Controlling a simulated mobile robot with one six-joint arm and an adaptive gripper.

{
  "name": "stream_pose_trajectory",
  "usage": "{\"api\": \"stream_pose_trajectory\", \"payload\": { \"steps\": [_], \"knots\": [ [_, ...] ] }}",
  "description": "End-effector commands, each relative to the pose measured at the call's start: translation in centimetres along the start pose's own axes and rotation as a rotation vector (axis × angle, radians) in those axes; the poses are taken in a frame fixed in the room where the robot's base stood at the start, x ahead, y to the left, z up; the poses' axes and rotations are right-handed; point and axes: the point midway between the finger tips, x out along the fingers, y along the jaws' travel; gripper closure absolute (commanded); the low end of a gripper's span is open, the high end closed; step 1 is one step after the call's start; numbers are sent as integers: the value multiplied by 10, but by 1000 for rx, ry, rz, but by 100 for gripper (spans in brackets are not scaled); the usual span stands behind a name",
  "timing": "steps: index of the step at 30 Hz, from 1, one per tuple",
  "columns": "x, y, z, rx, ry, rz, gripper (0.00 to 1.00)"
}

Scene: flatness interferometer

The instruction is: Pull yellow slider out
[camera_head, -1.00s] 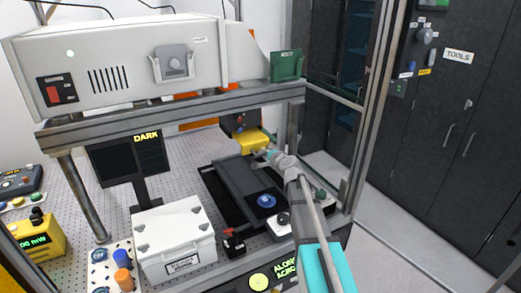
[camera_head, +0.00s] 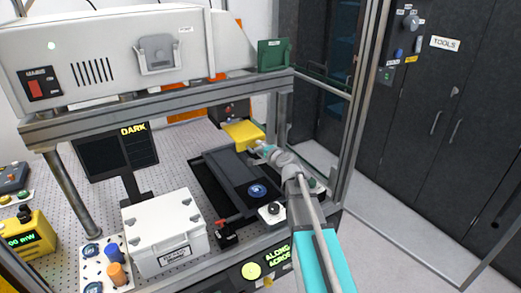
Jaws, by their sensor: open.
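The yellow slider (camera_head: 243,133) is a flat yellow block at the front of a dark housing (camera_head: 229,112) under the instrument's shelf. My arm reaches in from the lower right, and my gripper (camera_head: 257,149) is open beside the slider's lower right edge. It overlaps the slider's near edge in the picture; I cannot tell whether it touches. The fingertips are small and partly hidden by my wrist.
A white lidded box (camera_head: 165,222) stands front left. A monitor (camera_head: 116,150) reads DARK. A metal post (camera_head: 284,118) and the shelf beam (camera_head: 160,106) bound the space.

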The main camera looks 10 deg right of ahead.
Motion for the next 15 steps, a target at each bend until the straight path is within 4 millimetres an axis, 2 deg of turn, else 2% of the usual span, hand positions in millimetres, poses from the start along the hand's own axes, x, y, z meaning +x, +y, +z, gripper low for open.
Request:
{"api": "stream_pose_trajectory", "payload": {
  "steps": [8,15],
  "knots": [
    [2,0,0,0,0,0,49],
    [18,-4,0,-1,-1,0,49]
  ]
}}
